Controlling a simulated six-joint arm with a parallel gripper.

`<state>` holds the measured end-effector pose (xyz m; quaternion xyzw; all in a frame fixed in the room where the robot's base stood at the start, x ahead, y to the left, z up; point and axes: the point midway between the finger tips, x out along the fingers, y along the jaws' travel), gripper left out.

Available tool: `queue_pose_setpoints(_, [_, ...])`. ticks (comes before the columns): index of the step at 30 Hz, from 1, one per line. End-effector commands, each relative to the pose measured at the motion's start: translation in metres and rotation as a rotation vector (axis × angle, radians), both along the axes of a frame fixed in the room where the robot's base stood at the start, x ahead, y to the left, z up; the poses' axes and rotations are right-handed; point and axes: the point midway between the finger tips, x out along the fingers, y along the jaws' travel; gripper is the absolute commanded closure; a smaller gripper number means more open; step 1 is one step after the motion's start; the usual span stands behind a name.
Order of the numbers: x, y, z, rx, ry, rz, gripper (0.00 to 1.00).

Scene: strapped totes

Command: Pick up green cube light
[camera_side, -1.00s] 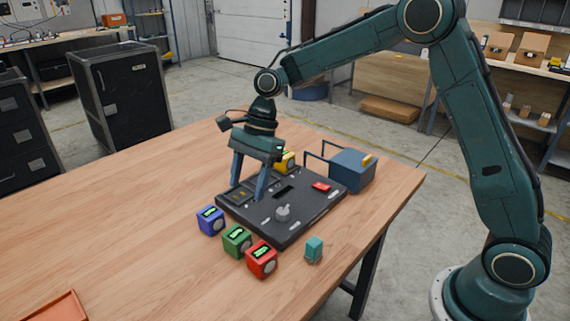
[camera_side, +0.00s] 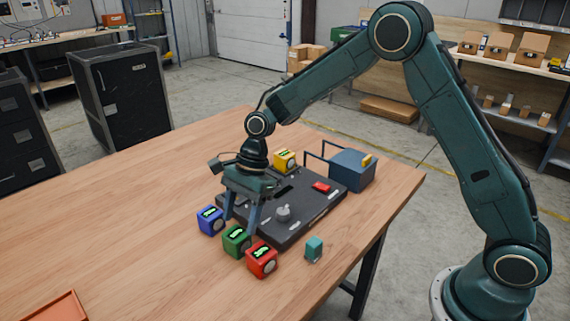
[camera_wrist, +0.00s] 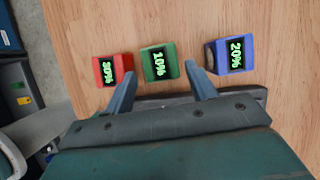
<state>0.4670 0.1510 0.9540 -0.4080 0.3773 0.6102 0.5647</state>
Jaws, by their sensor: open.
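The green cube (camera_side: 236,240) stands on the wooden table between the blue cube (camera_side: 210,220) and the red cube (camera_side: 261,259). Its lit display reads 10% in the wrist view (camera_wrist: 159,64). My gripper (camera_side: 241,227) is open and empty, above the near edge of the black panel and just behind the green cube. In the wrist view my two fingers (camera_wrist: 162,82) point toward the green cube, with their tips just short of it on either side. The red cube (camera_wrist: 114,69) and the blue cube (camera_wrist: 231,55) flank it there.
The black panel (camera_side: 300,221) with a knob and red button lies behind the cubes. A yellow cube (camera_side: 285,160), a blue box (camera_side: 352,171) and a teal block (camera_side: 314,248) stand around it. An orange tray (camera_side: 62,308) lies front left. The table's left is clear.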

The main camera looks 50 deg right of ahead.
Motion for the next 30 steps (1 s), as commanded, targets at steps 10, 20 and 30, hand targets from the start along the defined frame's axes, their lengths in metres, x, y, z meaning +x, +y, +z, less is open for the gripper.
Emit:
queue_pose_setpoints(10, [-0.001,0.016,-0.035,0.0,0.002,0.001,0.44])
queue_pose_setpoints(20, [-0.001,0.019,-0.042,-0.001,0.0,0.001,0.44])
queue_pose_setpoints(30, [-0.001,0.019,-0.042,0.0,0.0,0.0,0.5])
